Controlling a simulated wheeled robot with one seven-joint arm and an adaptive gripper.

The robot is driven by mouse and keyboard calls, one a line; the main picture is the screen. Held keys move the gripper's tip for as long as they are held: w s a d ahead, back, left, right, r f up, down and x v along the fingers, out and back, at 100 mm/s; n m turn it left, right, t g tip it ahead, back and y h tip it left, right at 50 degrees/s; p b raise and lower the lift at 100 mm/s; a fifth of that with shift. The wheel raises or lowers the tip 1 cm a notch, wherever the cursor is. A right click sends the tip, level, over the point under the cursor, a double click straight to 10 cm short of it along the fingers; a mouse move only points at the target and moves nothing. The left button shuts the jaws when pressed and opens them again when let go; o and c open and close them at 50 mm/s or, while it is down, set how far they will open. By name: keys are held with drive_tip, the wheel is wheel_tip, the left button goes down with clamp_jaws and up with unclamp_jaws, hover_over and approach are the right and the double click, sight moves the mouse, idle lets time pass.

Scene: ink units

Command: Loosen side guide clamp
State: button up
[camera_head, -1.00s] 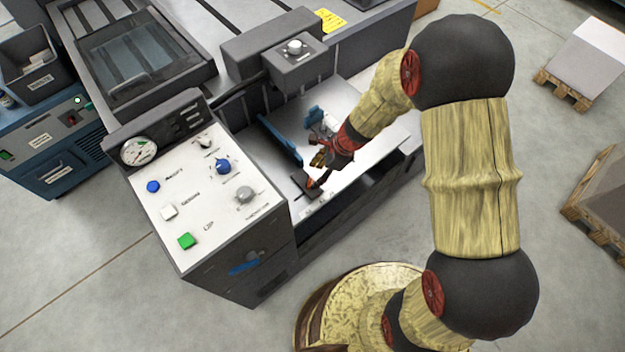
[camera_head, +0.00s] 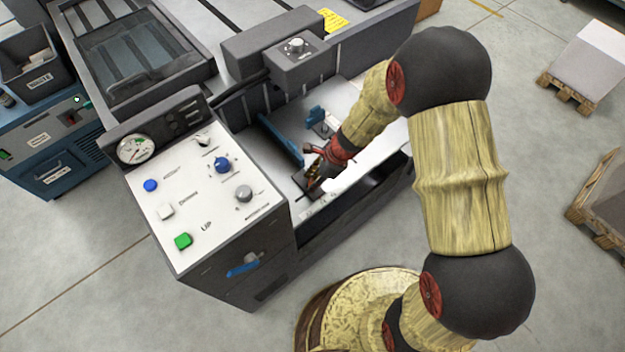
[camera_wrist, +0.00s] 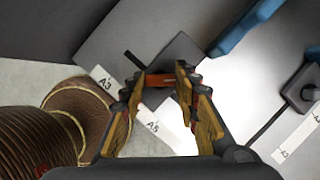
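My gripper (camera_head: 314,176) is low over the feed tray (camera_head: 375,125), at the near end of the blue side guide (camera_head: 281,139). In the wrist view my gripper (camera_wrist: 162,78) has its two fingers apart. A short orange-red bar, which looks like the clamp lever (camera_wrist: 160,80), spans the gap at the fingertips; I cannot tell whether it is pressed. A grey plate with a dark slot (camera_wrist: 134,60) lies under and beyond the fingers. The blue guide (camera_wrist: 245,28) shows at the upper right. In the head view my gripper hides the lever.
The control panel (camera_head: 200,225), with knobs and buttons, stands left of the tray. A second blue piece (camera_head: 315,115) sits farther back on the tray. A grey box with a knob (camera_head: 296,62) overhangs the tray's back. Size labels (camera_wrist: 155,128) mark the tray edge.

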drive_tip(key=c, duration=0.6)
drive_tip(key=shift+o, duration=0.2)
drive_tip(key=shift+n+p, duration=0.4)
drive_tip(key=n+g+p, duration=0.1)
drive_tip(key=n+p, duration=0.1)
drive_tip(key=shift+w+r+n, duration=0.1)
drive_tip(key=shift+n, duration=0.3)
drive_tip(key=n+g+p, duration=0.2)
drive_tip(key=n+p, duration=0.1)
drive_tip(key=n, duration=0.1)
drive_tip(key=shift+w+a+n, duration=0.1)
drive_tip(key=shift+w+n, duration=0.05)
drive_tip(key=shift+n, duration=0.15)
drive_tip(key=n+h+p, duration=0.1)
drive_tip(key=n, duration=0.1)
drive_tip(key=n+g+h+p, duration=0.1)
drive_tip(key=n, duration=0.2)
drive_tip(key=shift+w+a+p, duration=0.1)
drive_tip(key=shift+p, duration=0.2)
drive_tip(key=shift+n+g+h+p, duration=0.55)
drive_tip(key=shift+n+h, duration=0.25)
drive_tip(key=shift+n, duration=1.5)
drive_tip(key=o, duration=1.2)
drive_tip(key=shift+a, duration=0.1)
drive_tip(key=shift+c, duration=0.2)
